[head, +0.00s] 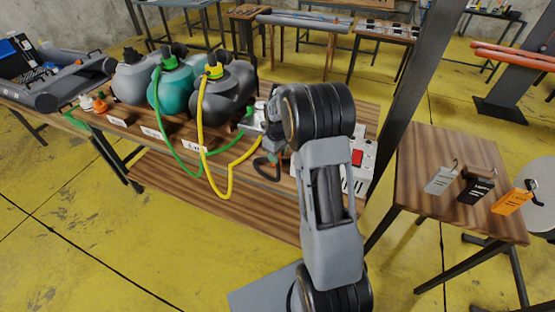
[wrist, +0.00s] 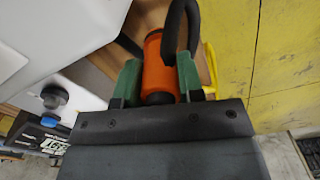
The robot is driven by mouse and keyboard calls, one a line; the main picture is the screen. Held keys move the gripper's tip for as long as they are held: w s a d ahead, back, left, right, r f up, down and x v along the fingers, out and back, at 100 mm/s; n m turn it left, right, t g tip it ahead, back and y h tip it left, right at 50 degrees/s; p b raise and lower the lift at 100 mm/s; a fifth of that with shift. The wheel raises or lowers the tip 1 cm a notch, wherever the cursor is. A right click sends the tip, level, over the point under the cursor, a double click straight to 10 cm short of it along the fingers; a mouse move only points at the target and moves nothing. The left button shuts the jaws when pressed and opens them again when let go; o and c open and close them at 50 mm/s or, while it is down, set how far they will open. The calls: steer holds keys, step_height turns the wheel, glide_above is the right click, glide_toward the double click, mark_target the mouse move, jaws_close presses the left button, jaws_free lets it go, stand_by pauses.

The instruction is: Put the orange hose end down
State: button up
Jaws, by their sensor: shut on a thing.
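The orange hose end (wrist: 160,72) sits between the two green fingers of my gripper (wrist: 158,85) in the wrist view, with a black hose curving from it. My gripper is shut on it. In the head view my gripper (head: 272,150) is mostly hidden behind my own arm, over the right part of the wooden workbench (head: 225,155). A dark hose loop (head: 266,172) hangs below it at the bench's front edge. Whether the hose end touches the bench cannot be told.
A grey tank (head: 135,80), a teal tank (head: 174,92) and a dark grey tank (head: 225,95) stand on the bench. A green hose (head: 163,135) and a yellow hose (head: 203,150) droop over its front. A box with a red switch (head: 357,158) is at right. A side table (head: 430,165) holds tags.

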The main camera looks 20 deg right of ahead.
steer(key=shift+w+d+f, duration=0.25)
steer(key=shift+f, duration=0.3)
steer(key=shift+f+p, duration=0.45)
steer(key=shift+f, duration=0.9)
steer(key=shift+f, duration=0.2)
steer(key=o, duration=1)
steer(key=shift+r, duration=0.15)
